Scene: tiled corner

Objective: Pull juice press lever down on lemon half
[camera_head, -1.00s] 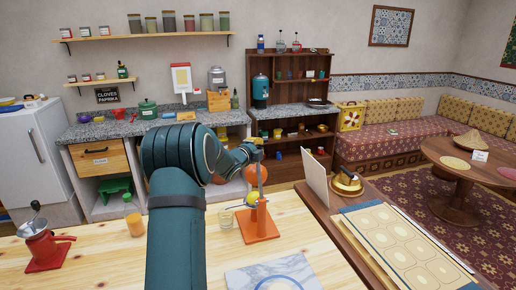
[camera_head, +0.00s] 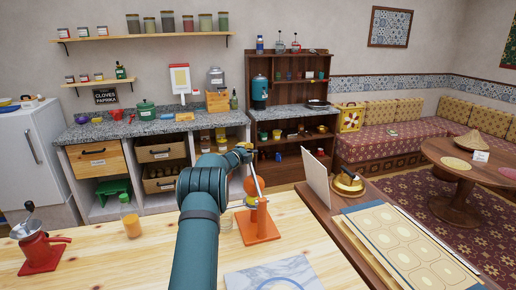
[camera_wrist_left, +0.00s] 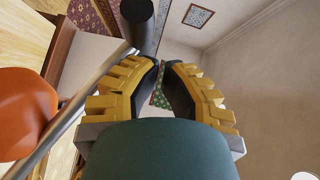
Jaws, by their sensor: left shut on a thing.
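The juice press has an orange base (camera_head: 260,226) on the wooden worktop and a grey lever (camera_head: 256,177) leaning up and to the left. Its orange rounded cup (camera_head: 251,187) sits low, close over a small yellow patch, seemingly the lemon half (camera_head: 250,201), mostly hidden. My left gripper (camera_head: 243,151) is shut at the lever's upper end. My right gripper is not in view.
A clear glass (camera_head: 226,220) stands beside the press, partly behind my left arm. A marble board (camera_head: 265,275) lies in front.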

